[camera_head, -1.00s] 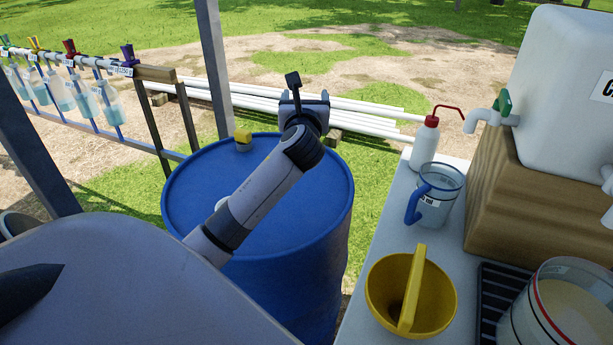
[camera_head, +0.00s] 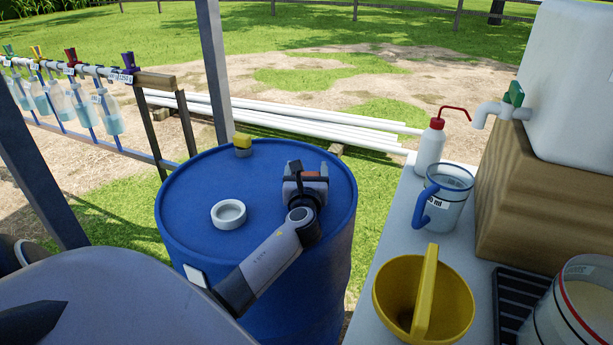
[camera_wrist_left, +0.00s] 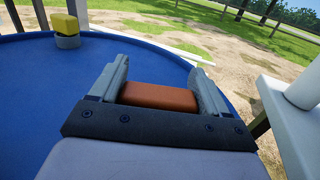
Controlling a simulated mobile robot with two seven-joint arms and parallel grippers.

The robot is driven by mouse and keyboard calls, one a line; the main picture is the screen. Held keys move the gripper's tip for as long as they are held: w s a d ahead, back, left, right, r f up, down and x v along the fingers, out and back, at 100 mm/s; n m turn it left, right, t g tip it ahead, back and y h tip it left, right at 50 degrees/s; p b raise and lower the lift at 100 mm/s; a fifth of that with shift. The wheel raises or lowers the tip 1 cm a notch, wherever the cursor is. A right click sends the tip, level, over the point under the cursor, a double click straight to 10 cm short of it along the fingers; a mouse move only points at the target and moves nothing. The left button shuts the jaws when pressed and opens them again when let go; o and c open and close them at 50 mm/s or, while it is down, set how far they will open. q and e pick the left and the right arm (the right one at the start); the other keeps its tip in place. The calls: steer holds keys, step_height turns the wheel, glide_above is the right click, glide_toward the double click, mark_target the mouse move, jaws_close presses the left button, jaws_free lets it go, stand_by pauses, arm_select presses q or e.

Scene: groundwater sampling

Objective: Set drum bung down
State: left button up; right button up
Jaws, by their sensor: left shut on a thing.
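The blue drum (camera_head: 185,205) stands upright left of the bench. My left gripper (camera_head: 306,174) is over the right side of its top. It is shut on an orange-brown piece, which I take for the drum bung (camera_wrist_left: 158,97); it lies between the two fingers in the left wrist view. Little of it shows in the head view, and its underside is hidden, so I cannot tell whether it touches the drum top. A white ring-shaped fitting (camera_head: 228,214) is on the drum top, left of the gripper. My right gripper is out of view.
A yellow-topped fitting (camera_head: 242,146) stands at the drum's back rim. The bench (camera_head: 388,235) at right holds a yellow funnel (camera_head: 395,295), a blue-handled jug (camera_head: 448,205) and a red-capped wash bottle (camera_head: 430,148). Bare drum top lies left of the gripper.

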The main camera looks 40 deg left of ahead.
arm_select(q)
steer(key=shift+f, duration=0.15)
steer(key=o, duration=0.6)
steer(key=shift+f, duration=0.1)
steer(key=o, duration=0.4)
steer(key=v, duration=0.8)
steer(key=p+v, duration=0.1)
steer(key=v, duration=0.3)
steer(key=shift+r, duration=0.25)
